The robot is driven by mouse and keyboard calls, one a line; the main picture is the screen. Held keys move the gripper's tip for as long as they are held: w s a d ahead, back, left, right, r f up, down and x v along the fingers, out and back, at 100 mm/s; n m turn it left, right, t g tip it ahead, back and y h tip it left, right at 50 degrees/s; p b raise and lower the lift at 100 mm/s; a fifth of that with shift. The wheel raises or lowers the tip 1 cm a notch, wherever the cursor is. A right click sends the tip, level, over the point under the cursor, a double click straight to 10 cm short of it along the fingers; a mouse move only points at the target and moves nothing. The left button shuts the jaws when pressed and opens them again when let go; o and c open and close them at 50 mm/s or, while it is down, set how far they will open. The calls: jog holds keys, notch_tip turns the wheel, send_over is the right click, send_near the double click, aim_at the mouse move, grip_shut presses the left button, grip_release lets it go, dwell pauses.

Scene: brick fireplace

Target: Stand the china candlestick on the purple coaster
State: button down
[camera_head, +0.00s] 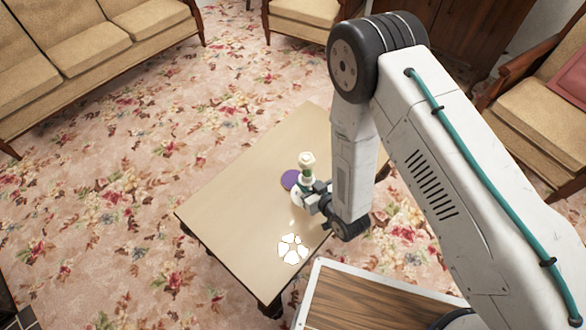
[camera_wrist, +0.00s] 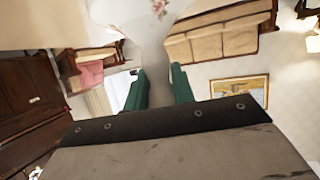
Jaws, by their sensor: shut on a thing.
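I cannot tell whether the candlestick's base touches the coaster or the table.
The light wooden table (camera_head: 235,205) is mostly bare to the left. A sofa (camera_head: 90,40) and armchairs (camera_head: 302,14) stand around the flowered carpet (camera_head: 110,150), which is open on the left.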

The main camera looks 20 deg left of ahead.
jog(key=shift+w+d+x, duration=0.15)
jog(key=shift+x, duration=1.7)
jog(key=shift+w+d+x, duration=0.15)
jog(key=shift+x, duration=1.75)
jog(key=shift+w+d+x, duration=0.15)
jog(key=shift+x, duration=1.7)
jog(key=shift+f, duration=0.2)
jog(key=c, duration=1.2)
grip_release()
jog(key=shift+f, duration=0.1)
jog(key=shift+o, duration=0.2)
jog(key=shift+d, duration=0.1)
jog(key=v, duration=1.2)
jog(key=shift+r, duration=0.2)
